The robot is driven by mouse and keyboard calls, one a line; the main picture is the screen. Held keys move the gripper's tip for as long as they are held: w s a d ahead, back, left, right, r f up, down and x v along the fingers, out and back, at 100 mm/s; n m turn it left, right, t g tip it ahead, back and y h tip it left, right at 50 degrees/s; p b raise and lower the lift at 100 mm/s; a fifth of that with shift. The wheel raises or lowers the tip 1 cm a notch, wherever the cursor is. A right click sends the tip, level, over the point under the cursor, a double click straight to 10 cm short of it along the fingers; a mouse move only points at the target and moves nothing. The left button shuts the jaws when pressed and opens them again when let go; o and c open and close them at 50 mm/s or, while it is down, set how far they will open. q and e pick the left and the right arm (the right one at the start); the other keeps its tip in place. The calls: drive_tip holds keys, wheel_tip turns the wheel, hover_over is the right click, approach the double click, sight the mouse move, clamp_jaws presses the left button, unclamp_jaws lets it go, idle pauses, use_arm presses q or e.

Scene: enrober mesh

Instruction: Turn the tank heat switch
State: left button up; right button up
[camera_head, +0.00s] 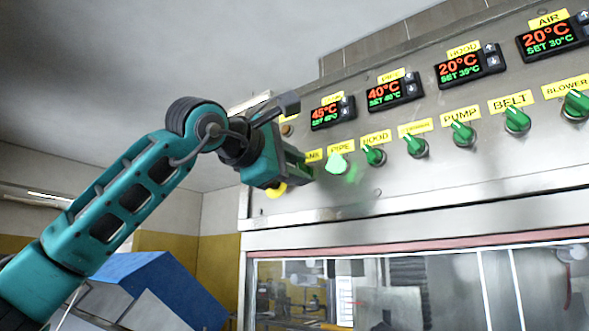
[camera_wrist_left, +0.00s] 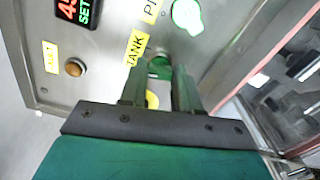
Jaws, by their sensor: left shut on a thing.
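The tank heat switch (camera_wrist_left: 160,68) is a green knob below the yellow TANK label (camera_wrist_left: 137,47) in the left wrist view. My left gripper (camera_wrist_left: 160,76) is shut on it, with one finger on each side. In the head view my left gripper (camera_head: 303,168) reaches the panel's left end and hides the knob. The TANK label (camera_head: 314,156) is partly covered there. The tank display (camera_head: 332,113) above reads 45°C. My right gripper is in neither view.
The PIPE switch (camera_head: 337,163) is close on the right and glows bright green. HOOD (camera_head: 374,156), PUMP (camera_head: 463,133), BELT (camera_head: 517,121) and BLOWER (camera_head: 576,104) switches continue rightward. An amber lamp (camera_wrist_left: 75,68) is beside the tank switch. A glazed opening (camera_head: 400,290) lies below.

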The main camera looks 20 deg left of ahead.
use_arm(q)
drive_tip(key=shift+n, duration=1.6)
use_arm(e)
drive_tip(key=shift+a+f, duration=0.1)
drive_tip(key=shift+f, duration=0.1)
use_arm(q)
drive_tip(key=o, duration=1.1)
drive_tip(key=shift+c, duration=0.2)
drive_tip(key=b+v, duration=0.2)
drive_tip(key=v, duration=1.1)
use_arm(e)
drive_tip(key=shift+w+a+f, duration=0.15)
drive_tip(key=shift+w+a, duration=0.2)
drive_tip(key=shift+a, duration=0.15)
use_arm(q)
drive_tip(key=shift+r, duration=0.1)
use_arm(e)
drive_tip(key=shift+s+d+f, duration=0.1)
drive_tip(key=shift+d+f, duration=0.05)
